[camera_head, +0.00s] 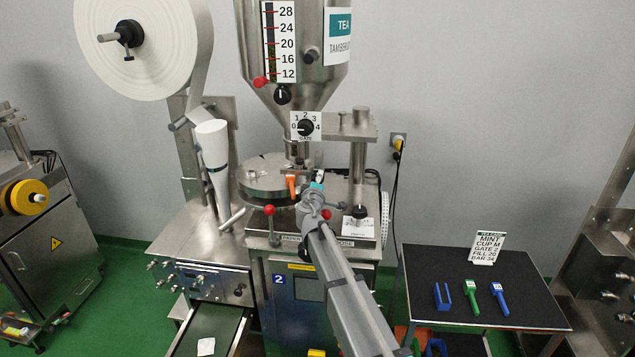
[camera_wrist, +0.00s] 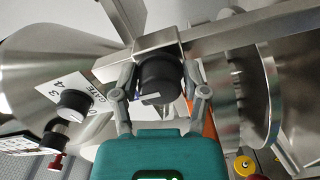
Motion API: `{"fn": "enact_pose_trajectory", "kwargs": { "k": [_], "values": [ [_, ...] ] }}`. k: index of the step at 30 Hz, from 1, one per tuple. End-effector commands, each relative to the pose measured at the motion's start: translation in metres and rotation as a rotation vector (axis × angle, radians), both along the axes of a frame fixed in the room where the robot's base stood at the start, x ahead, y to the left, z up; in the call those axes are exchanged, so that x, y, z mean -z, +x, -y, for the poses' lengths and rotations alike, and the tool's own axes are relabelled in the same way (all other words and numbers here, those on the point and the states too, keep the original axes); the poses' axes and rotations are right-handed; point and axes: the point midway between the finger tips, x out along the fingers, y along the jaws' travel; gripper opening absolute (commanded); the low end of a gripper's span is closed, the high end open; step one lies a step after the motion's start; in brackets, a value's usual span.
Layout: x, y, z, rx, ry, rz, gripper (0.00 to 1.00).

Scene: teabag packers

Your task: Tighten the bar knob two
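My gripper (camera_head: 318,180) reaches in over the top of the teabag machine, just right of the round metal hopper base. In the wrist view, a black round knob (camera_wrist: 160,78) with a pale mark sits under a metal bar (camera_wrist: 215,32). The two fingers of my gripper (camera_wrist: 160,80) stand on both sides of this knob, and the pads appear to touch it. Which number the knob bears cannot be read. In the head view my gripper hides most of it.
The gate dial (camera_head: 306,127) sits close above, and shows in the wrist view (camera_wrist: 75,103). An orange lever (camera_head: 292,186) and red-ball handles (camera_head: 269,210) are near my gripper.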

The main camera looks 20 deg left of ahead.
Motion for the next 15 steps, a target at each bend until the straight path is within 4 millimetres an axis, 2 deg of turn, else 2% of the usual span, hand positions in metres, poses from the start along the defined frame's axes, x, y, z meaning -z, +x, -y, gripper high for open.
{"fn": "enact_pose_trajectory", "kwargs": {
  "k": [1, 3, 15],
  "values": [
    [0.0, 0.0, 0.0, 0.0, -0.001, 0.0, 0.75],
    [0.0, 0.0, -0.0001, 0.0, -0.001, 0.0, 0.84],
    [-0.0001, -0.001, -0.0002, -0.001, -0.003, 0.001, 0.84]
  ]
}}
